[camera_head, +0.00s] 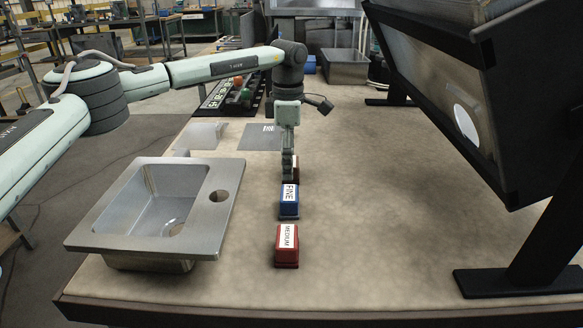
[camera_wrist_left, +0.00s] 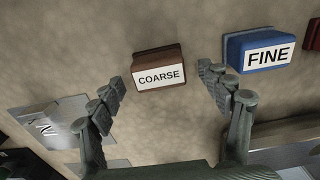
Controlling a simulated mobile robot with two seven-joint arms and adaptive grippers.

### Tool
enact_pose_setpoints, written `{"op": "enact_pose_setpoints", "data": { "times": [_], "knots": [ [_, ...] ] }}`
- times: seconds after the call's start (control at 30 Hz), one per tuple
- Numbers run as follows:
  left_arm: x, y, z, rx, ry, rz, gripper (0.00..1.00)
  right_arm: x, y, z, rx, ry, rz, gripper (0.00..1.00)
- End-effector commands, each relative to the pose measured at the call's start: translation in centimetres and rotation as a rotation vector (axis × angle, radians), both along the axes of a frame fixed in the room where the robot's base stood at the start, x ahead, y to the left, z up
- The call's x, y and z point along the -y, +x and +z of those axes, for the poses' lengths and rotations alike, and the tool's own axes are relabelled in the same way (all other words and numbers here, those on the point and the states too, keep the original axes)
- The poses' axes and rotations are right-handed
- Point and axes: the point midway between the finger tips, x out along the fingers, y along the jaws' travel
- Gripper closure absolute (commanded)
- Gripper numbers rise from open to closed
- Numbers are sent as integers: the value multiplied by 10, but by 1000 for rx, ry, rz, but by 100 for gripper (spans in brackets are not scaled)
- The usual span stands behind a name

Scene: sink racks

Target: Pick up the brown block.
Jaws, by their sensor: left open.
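The brown block (camera_wrist_left: 160,56), labelled COARSE, lies on the worktop between and a little beyond my left gripper's fingertips in the left wrist view. My left gripper (camera_wrist_left: 161,84) is open and empty, with one finger on each side of the block's near part. In the head view my left gripper (camera_head: 288,168) points down over the block, which it mostly hides; only a brown sliver (camera_head: 296,172) shows. Whether the fingers touch the block cannot be told. My right gripper is not in view.
A blue FINE block (camera_head: 289,202) sits close by in front, and a red MEDIUM block (camera_head: 287,246) is nearer. A metal sink (camera_head: 100,237) stands at left. Flat metal plates (camera_head: 260,137) lie behind. A tilted black-framed rack (camera_head: 470,150) is at right. The worktop between blocks and rack is clear.

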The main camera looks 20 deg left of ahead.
Motion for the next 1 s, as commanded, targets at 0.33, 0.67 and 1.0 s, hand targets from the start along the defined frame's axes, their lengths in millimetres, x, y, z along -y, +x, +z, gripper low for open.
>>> {"op": "enact_pose_setpoints", "data": {
  "times": [0.33,0.67,1.0],
  "knots": [
    [0,0,-13,2,-2,0,22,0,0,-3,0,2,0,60],
    [0,0,-13,1,-2,-1,60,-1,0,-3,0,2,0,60],
    [1,0,-13,1,-2,-1,81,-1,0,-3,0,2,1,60]
  ]
}}
